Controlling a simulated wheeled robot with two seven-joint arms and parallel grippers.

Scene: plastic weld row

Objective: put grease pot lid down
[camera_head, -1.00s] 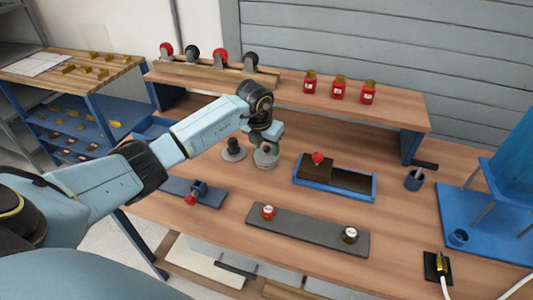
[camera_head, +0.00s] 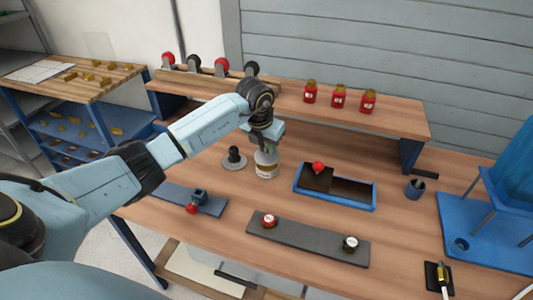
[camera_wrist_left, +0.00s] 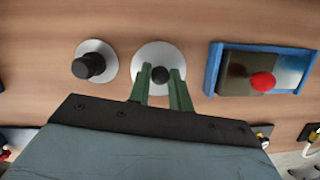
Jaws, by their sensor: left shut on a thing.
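My left gripper (camera_head: 265,143) is over the pale grease pot (camera_head: 265,171), which stands on the bench. In the left wrist view, its two green fingers (camera_wrist_left: 160,80) are shut on the small dark knob of the round pale lid (camera_wrist_left: 150,55). The lid is at the pot's top; I cannot tell whether it rests there or is just lifted. A grey disc with a thick black post (camera_head: 234,160) stands beside the pot, to its left. It also shows in the left wrist view (camera_wrist_left: 95,62). My right gripper is not in view.
A blue tray (camera_head: 336,203) with a red-knobbed block lies to the right. A dark strip (camera_head: 308,242) with two small capped things and a dark plate (camera_head: 165,191) lie in front. Red jars (camera_head: 339,97) stand on the raised shelf. Bare bench lies between pot and strip.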

